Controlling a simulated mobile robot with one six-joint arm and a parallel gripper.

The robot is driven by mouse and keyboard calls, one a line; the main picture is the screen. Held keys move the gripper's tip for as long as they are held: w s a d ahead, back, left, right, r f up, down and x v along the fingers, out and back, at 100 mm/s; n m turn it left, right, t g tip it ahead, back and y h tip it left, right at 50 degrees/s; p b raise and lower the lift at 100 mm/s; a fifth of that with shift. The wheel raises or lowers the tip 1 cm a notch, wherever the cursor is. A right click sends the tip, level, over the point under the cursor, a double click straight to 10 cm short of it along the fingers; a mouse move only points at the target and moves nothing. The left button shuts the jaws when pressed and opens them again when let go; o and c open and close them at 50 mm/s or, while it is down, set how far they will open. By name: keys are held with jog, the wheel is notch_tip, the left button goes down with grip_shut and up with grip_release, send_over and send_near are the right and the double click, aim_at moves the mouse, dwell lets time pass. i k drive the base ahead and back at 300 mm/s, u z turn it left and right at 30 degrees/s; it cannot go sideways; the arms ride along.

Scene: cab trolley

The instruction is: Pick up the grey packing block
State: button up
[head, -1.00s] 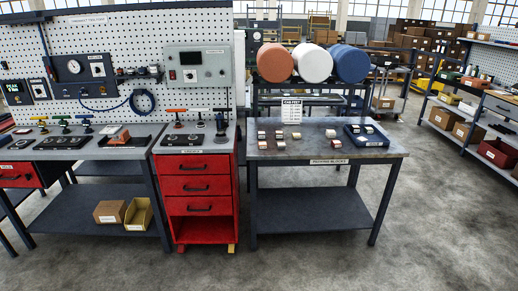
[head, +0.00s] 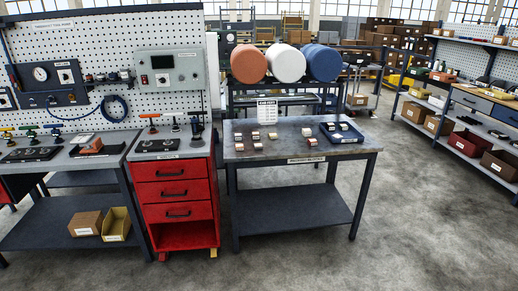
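Several small packing blocks stand apart on the grey table (head: 348,151) at the middle of the head view. Two more, including a reddish-sided block (head: 311,142), are near the middle. More small blocks lie in a dark blue tray (head: 359,138) at the right. The blocks look pale on top; they are too small to tell which is grey. My gripper is not in view.
A small sign (head: 267,111) stands at the table's back. A red drawer cabinet (head: 174,190) adjoins on the left, beside a workbench with tools. Three large rolls (head: 288,64) hang behind the table. The floor (head: 420,220) in front and to the right is clear.

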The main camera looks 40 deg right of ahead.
aim_at(259, 146)
jog(key=z, duration=0.15)
jog(key=i, duration=0.95)
jog(key=u, duration=0.2)
